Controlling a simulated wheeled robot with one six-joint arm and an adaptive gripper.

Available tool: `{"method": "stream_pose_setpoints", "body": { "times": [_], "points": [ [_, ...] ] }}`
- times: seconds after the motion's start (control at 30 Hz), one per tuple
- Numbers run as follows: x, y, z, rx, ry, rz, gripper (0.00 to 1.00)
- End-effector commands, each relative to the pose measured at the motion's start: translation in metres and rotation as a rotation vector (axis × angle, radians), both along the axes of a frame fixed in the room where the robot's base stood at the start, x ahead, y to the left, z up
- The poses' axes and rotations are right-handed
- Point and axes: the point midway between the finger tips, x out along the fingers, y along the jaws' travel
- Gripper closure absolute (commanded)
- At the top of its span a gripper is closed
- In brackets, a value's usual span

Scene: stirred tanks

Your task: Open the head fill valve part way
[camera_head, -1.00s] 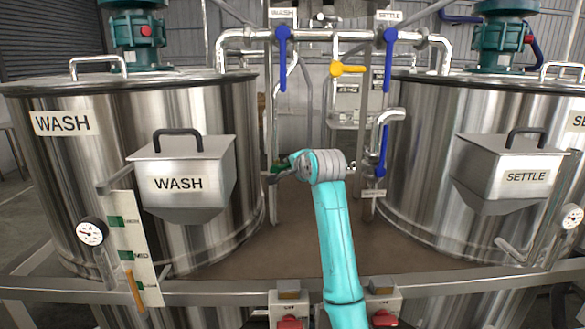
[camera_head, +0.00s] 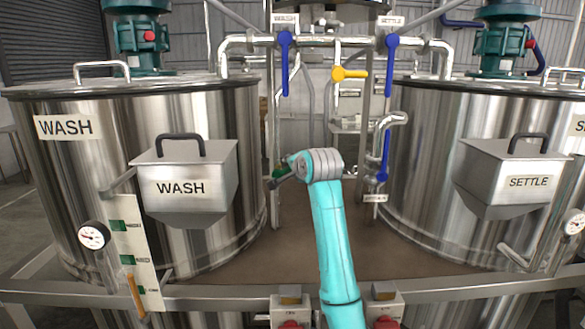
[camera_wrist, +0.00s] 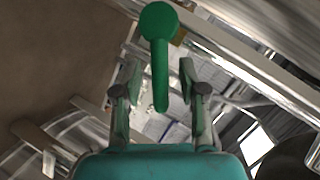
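A green lever handle (camera_wrist: 160,60) with a round hub shows in the wrist view, its narrow end pointing down between the two fingers of my gripper (camera_wrist: 158,75). The fingers are apart, with a gap on each side of the lever. In the head view a small green part (camera_head: 279,173) shows beside my gripper (camera_head: 275,182), left of my teal wrist. The wrist partly hides it. No head fill label can be read. A yellow lever (camera_head: 350,74) lies level on the centre pipe. Blue levers hang under the WASH (camera_head: 285,62) and SETTLE (camera_head: 390,64) labels.
The wash tank (camera_head: 70,185) stands left and the settle tank (camera_head: 425,165) right, each with a protruding box. A steel rail (camera_head: 215,291) runs across the front.

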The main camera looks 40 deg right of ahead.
Motion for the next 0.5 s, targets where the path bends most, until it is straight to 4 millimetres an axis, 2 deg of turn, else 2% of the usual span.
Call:
{"method": "stream_pose_setpoints", "body": {
  "times": [0.27, 0.37, 0.5],
  "points": [
    [-0.004, 0.001, 0.002, -0.001, -0.002, 0.000, 0.59],
    [-0.013, 0.004, 0.006, -0.001, -0.003, 0.000, 0.59],
    [-0.035, 0.012, 0.015, -0.002, -0.004, 0.000, 0.59]
  ]
}}
